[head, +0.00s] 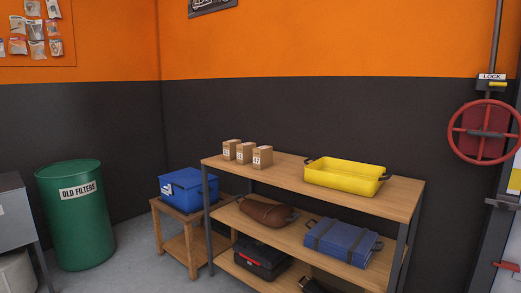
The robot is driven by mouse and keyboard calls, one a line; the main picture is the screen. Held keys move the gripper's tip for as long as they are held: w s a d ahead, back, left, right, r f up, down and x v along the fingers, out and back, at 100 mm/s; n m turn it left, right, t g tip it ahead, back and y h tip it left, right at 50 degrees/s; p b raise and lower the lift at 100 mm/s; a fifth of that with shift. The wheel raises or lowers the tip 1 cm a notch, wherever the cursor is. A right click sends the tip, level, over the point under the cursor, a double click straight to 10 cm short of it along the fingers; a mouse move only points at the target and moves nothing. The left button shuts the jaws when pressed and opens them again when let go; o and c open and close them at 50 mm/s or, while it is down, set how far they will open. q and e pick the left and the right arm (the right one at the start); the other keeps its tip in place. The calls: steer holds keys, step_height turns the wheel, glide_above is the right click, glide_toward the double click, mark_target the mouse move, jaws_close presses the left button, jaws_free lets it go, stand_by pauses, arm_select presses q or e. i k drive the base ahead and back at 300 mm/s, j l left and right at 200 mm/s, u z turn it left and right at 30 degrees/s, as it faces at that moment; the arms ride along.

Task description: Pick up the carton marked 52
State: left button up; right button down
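Three small brown cartons stand upright in a row at the left end of the top shelf of a wooden rack: a left carton (231,149), a middle carton (245,153) and a right carton (263,157). Each has a white label on its front. The printed numbers are too small for me to tell which carton is marked 52. Neither of my grippers is in view.
The shelf rack (290,167) also holds a yellow tray (345,181), a brown bag (268,212) and a blue case (342,244). A blue box (187,191) sits on a low stand beside it. A green barrel (78,225) stands left. Floor shows between barrel and stand.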

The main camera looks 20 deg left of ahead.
mark_target(229, 148)
steer(key=i+j+z, duration=0.25)
steer(key=i+j, duration=0.25)
steer(key=j, duration=0.15)
steer(key=i+j+z, duration=0.15)
steer(key=j, duration=0.2)
steer(key=i+j+z, duration=0.1)
steer(key=i+j, duration=0.15)
steer(key=j, duration=0.15)
steer(key=i+j, duration=0.2)
steer(key=j, duration=0.15)
steer(key=i+j, duration=0.2)
steer(key=j, duration=0.15)
steer(key=i+j, duration=0.2)
steer(key=j, duration=0.2)
steer(key=i+j, duration=0.2)
steer(key=j, duration=0.15)
steer(key=z, duration=0.05)
